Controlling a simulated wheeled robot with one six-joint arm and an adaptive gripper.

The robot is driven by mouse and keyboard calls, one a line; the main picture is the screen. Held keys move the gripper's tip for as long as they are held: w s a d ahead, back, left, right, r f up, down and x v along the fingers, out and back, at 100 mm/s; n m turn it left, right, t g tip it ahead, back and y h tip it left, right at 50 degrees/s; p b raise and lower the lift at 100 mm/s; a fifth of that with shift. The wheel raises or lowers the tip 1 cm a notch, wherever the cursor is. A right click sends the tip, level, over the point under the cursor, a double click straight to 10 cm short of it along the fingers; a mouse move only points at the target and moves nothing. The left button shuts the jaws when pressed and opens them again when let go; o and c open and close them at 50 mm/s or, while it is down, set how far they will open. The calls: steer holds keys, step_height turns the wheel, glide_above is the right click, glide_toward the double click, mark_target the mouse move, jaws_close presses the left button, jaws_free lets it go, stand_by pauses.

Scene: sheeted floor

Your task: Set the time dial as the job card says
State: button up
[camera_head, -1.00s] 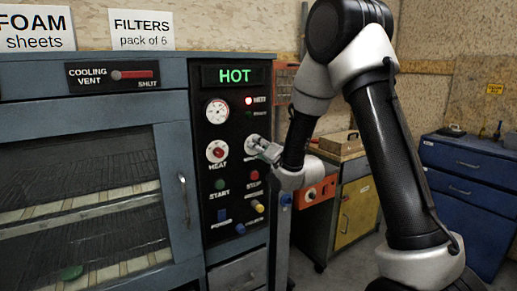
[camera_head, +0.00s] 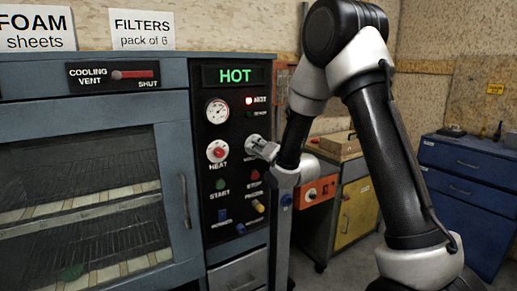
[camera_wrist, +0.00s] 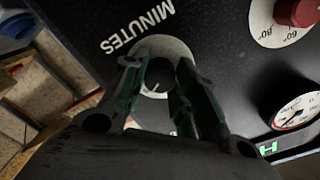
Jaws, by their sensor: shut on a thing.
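The time dial (camera_head: 251,140) is on the black control panel (camera_head: 233,240), right of the heat dial (camera_head: 217,151) with its red knob. In the wrist view the time dial (camera_wrist: 165,46) is a pale disc under the word MINUTES, and its dark knob (camera_wrist: 158,82) sits between my fingers. My gripper (camera_head: 257,146) is shut on this knob. It also shows in the wrist view (camera_wrist: 156,85). Fingers hide most of the dial's scale, so I cannot read its setting. I cannot make out a job card.
The display (camera_head: 234,75) reads HOT, with a lit red lamp (camera_head: 249,101) below. Start (camera_head: 220,184) and stop (camera_head: 254,175) buttons and several other knobs lie under the dials. The oven door handle (camera_head: 185,201) is to the left. An orange box (camera_head: 318,191) stands at right.

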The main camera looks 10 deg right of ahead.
steer(key=n, duration=1.1)
steer(key=shift+f, duration=0.1)
steer(key=shift+n, duration=0.4)
stand_by(0.4)
steer(key=o, duration=1)
steer(key=v, duration=0.7)
steer(key=shift+s+d, duration=0.1)
steer(key=shift+s, duration=0.15)
